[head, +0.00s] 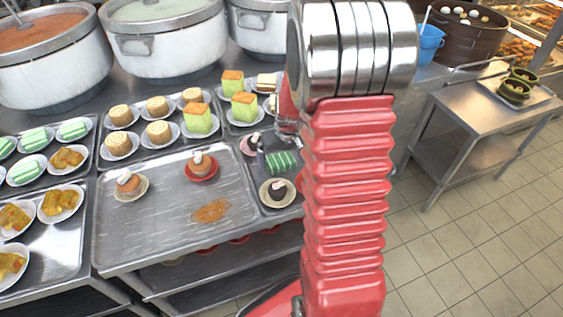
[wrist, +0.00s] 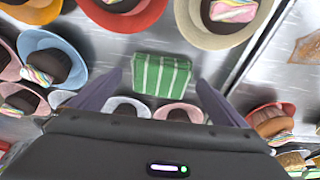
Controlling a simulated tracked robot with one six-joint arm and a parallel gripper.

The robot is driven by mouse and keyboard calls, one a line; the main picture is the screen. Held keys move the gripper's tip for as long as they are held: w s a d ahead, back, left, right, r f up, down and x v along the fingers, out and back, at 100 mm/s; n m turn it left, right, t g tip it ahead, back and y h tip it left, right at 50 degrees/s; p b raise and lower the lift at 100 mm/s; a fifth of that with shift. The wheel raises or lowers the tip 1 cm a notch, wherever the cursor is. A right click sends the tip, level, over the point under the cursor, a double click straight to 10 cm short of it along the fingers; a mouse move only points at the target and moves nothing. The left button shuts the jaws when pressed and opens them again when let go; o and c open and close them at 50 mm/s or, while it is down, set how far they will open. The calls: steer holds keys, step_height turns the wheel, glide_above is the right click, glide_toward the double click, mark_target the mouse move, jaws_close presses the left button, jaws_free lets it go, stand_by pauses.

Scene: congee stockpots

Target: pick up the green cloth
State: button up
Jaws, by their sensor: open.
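The green cloth (head: 282,161) has white stripes and lies on the metal tray, left of my red arm in the head view. In the wrist view the green cloth (wrist: 161,75) appears whole, just beyond and between the fingertips. My gripper (wrist: 160,82) is open and empty, with one dark finger on each side of the cloth. I cannot tell how far the fingers are above the tray. In the head view my gripper is mostly hidden behind the arm.
Small dishes with dark cakes crowd around the cloth in the wrist view, including a red dish (wrist: 122,12) and a cream dish (wrist: 228,35). The large tray (head: 150,225) left of it has bare room. Big stockpots (head: 165,45) stand behind. A side table (head: 480,105) is at right.

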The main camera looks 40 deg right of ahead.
steer(key=shift+c, duration=0.5)
steer(key=c, duration=1)
